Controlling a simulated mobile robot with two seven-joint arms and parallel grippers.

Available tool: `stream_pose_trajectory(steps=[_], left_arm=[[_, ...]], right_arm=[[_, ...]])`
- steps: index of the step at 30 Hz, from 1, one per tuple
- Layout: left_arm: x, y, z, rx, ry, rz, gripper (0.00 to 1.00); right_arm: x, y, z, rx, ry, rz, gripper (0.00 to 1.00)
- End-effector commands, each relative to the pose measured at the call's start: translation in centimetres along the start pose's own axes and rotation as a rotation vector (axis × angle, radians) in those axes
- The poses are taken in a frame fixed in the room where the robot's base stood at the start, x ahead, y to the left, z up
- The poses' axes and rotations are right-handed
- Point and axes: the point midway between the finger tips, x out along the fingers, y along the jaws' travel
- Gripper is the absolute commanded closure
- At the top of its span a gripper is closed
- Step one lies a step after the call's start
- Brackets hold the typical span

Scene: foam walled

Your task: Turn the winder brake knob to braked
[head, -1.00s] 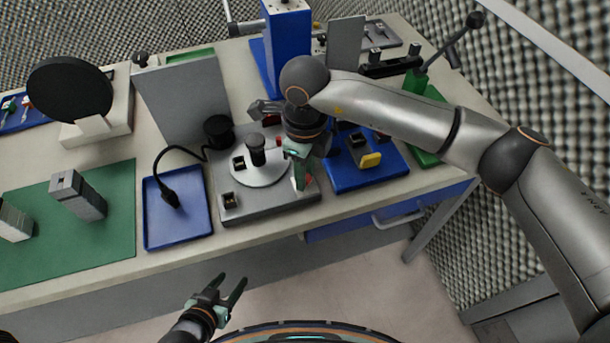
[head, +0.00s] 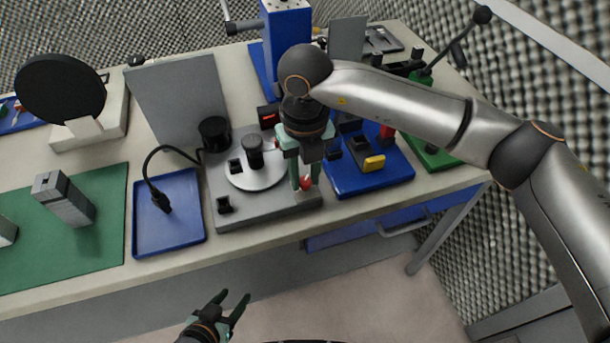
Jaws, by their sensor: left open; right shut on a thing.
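The grey winder base (head: 262,212) sits near the front edge of the bench in the head view. It carries a pale round disc (head: 240,181) with a black post (head: 254,152) at its middle. A small red knob (head: 305,183), which I take for the brake knob, shows at the base's right front corner. My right gripper (head: 303,186) points down over that corner, shut on the red knob, with a finger on each side. The fingers partly hide the knob, so its marking cannot be read. My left gripper (head: 236,299) is open and empty, low in front of the bench.
A blue fixture (head: 368,184) with a yellow block (head: 374,163) stands close to the right of the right gripper. A blue tray (head: 170,238) with a black cable lies left of the winder. A grey upright panel (head: 180,100) stands behind. The floor in front is clear.

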Motion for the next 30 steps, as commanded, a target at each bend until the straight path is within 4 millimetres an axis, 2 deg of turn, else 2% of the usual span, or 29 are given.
stream_pose_trajectory(steps=[6, 19, 20, 27, 30], left_arm=[[0.14, 0.31, -0.59, 0.002, 0.013, 0.007, 0.46], [0.20, 0.15, -0.44, 0.004, 0.008, 0.005, 0.46], [0.21, 0.13, -0.42, 0.003, 0.008, 0.005, 0.46], [0.24, -0.03, -0.28, 0.004, 0.005, 0.001, 0.46], [0.25, -0.06, -0.26, 0.004, 0.005, 0.001, 0.46]], right_arm=[[-0.04, -0.04, 0.03, 0.043, -0.001, 0.000, 1.00], [-0.07, -0.03, 0.04, 0.052, -0.001, 0.000, 1.00], [-0.08, -0.03, 0.04, 0.052, -0.001, 0.000, 0.66], [-0.04, -0.02, 0.03, 0.050, -0.001, 0.000, 0.39], [-0.03, -0.02, 0.02, 0.050, -0.001, 0.000, 0.38]])
